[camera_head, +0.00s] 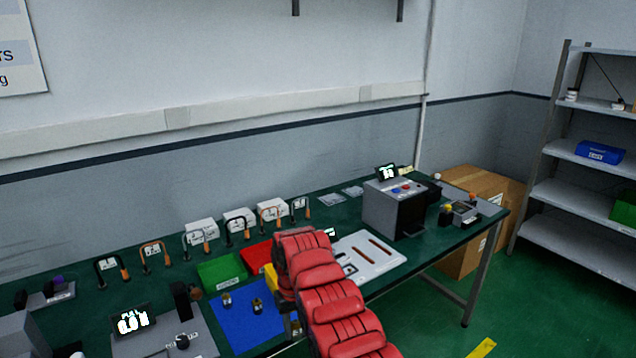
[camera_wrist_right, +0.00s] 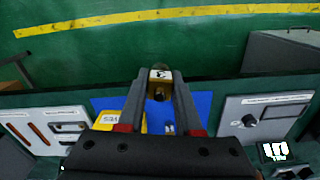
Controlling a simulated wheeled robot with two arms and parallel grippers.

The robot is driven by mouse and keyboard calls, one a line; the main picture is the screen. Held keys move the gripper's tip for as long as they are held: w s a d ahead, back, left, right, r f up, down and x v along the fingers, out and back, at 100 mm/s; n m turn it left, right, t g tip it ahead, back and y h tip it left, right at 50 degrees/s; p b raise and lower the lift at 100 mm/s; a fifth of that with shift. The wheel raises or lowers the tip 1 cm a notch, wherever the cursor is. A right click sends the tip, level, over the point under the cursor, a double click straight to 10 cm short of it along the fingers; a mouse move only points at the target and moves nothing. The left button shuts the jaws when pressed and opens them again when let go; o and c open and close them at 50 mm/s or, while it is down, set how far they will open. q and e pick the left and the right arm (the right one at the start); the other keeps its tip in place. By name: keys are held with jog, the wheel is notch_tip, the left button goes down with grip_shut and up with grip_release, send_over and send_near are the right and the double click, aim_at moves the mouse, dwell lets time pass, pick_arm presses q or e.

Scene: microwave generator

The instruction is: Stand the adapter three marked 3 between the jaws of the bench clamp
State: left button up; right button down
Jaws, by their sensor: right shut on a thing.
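My right gripper (camera_wrist_right: 158,95) is shut on a small brass-coloured adapter with a white label (camera_wrist_right: 161,74). The label's dark mark is too small to read surely. In the head view my red right arm hides most of this gripper; a brass bit of the held adapter (camera_head: 295,328) shows low beside the arm. Two other adapters stand upright on the blue mat (camera_head: 238,332): one at the left (camera_head: 226,298), one nearer the arm (camera_head: 257,305). A grey clamp-like fixture (camera_head: 464,211), probably the bench clamp, sits at the bench's far right. My left gripper is not in view.
A grey box with buttons and a screen (camera_head: 392,207) stands left of the fixture. A white slotted board (camera_head: 368,256), a green tray (camera_head: 222,270) and a red tray (camera_head: 257,254) lie near the arm. A display unit (camera_head: 132,320) is at front left.

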jog(key=shift+m, duration=0.4)
jog(key=d, duration=0.1)
jog(key=w+d+r, duration=0.1)
jog(key=d, duration=0.1)
jog(key=d+r, duration=0.1)
jog(key=shift+w+d+r, duration=0.1)
jog(key=shift+w+d, duration=0.15)
jog(key=shift+w, duration=0.15)
jog(key=shift+s+d, duration=0.1)
jog(key=shift+d, duration=0.05)
jog(key=d+r+m, duration=0.2)
jog(key=d, duration=0.6)
jog(key=s+d+r+m+b, duration=0.1)
jog(key=d+r+m, duration=0.1)
jog(key=d, duration=0.7)
jog(key=shift+s+d+r, duration=0.2)
jog(key=shift+d+r, duration=0.05)
jog(key=shift+r, duration=0.6)
